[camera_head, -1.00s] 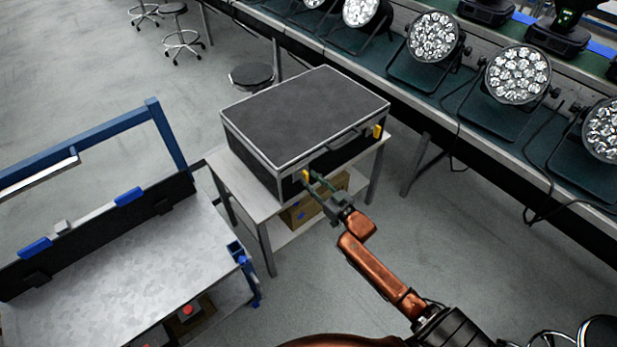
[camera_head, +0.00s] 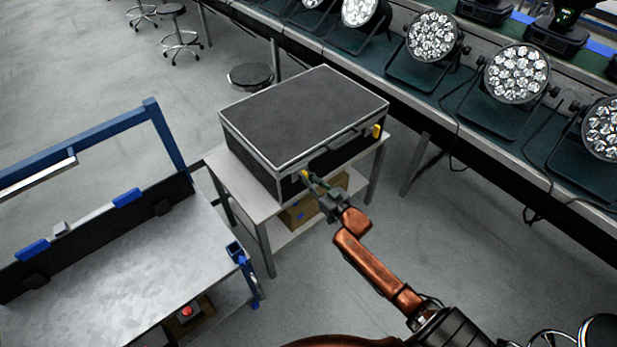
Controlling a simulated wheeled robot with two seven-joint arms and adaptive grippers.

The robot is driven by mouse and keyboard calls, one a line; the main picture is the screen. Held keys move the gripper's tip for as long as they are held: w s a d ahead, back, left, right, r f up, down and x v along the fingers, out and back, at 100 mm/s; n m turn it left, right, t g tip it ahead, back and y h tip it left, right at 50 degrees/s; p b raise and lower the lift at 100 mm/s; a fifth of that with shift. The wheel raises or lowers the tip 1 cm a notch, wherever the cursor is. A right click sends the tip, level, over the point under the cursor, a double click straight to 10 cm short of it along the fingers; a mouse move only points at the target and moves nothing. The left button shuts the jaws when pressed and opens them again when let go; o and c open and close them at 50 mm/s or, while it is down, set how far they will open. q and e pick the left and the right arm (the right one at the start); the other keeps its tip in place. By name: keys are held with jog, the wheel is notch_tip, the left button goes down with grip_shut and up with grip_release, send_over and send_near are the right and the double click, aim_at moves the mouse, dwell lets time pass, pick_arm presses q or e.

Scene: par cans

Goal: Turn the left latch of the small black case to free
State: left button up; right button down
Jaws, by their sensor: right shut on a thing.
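The small black case (camera_head: 304,112) with silver edges lies closed on a small light table. Its front face looks toward the lower right and carries a handle (camera_head: 342,141) in the middle. The yellow right latch (camera_head: 376,131) stands upright near the right end. The yellow left latch (camera_head: 304,174) is near the left front corner, partly covered by my right gripper. My right gripper (camera_head: 311,180) is at the front face, shut on the left latch; the latch looks tilted. My left gripper is not in view.
The case's table (camera_head: 236,185) has a lower shelf with a cardboard box (camera_head: 300,212). A long bench with several par cans (camera_head: 517,73) runs along the right. A metal workbench (camera_head: 130,265) with a blue frame stands at the lower left. A stool (camera_head: 250,76) is behind the case.

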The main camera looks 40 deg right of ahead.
jog(key=shift+d, duration=0.15)
jog(key=shift+n, duration=0.3)
jog(key=n, duration=0.2)
jog(key=a+n+p, duration=0.1)
jog(key=n, duration=0.2)
jog(key=n+p, duration=0.1)
jog(key=n, duration=0.2)
jog(key=shift+a+f, duration=0.15)
jog(key=shift+f, duration=0.15)
jog(key=n, duration=0.4)
jog(key=shift+s+a+f+n, duration=0.1)
jog(key=shift+a+f+n, duration=0.1)
jog(key=shift+f+n, duration=0.15)
jog(key=n, duration=0.1)
jog(key=n+b, duration=0.1)
jog(key=n, duration=0.1)
jog(key=n+b, duration=0.1)
jog(key=shift+f+n, duration=0.25)
jog(key=shift+n, duration=0.1)
jog(key=c, duration=2)
grip_release()
